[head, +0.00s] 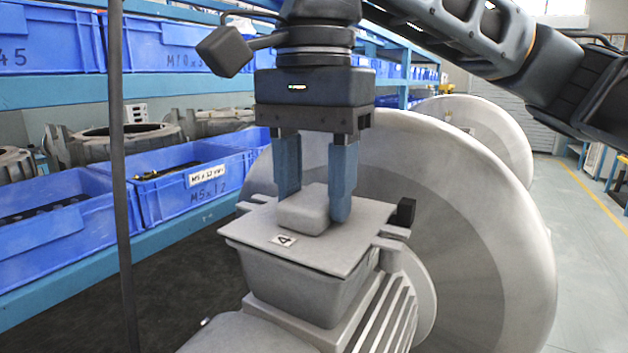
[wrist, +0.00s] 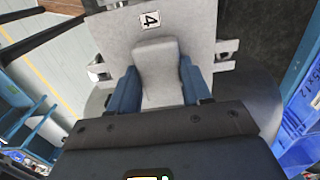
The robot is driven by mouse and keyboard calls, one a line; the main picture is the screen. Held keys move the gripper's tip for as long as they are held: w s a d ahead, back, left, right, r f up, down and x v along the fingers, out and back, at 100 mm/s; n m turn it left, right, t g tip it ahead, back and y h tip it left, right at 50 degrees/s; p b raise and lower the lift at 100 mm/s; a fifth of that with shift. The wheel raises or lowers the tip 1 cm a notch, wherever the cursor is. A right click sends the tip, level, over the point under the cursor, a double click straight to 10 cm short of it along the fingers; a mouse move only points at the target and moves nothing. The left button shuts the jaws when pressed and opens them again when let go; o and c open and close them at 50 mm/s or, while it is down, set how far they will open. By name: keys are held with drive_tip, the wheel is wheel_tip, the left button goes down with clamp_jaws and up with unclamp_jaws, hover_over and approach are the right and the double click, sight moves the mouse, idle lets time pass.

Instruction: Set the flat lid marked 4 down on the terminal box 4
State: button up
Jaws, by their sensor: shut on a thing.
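The flat grey lid (head: 255,222) carries a white label with a 4 and a raised block-shaped handle (head: 303,210). My gripper (head: 315,205) points down and is shut on this handle, one blue finger on each side. The lid lies over the top of the grey terminal box (head: 300,285), covering its opening. It looks about level, but I cannot tell whether it touches the rim all round. In the wrist view the lid (wrist: 110,40) shows its 4 label beyond the handle (wrist: 158,68), which sits between the fingers.
A large grey round blower housing (head: 480,230) stands right behind the box. Blue bins (head: 180,190) and metal castings (head: 120,140) fill the shelves at left. A thin dark upright post (head: 120,200) stands at the left. Open floor (head: 585,240) lies at far right.

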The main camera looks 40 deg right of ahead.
sight(314, 196)
drive_tip(key=o, duration=1.2)
drive_tip(key=shift+r+b, duration=0.3)
drive_tip(key=shift+r, duration=3.55)
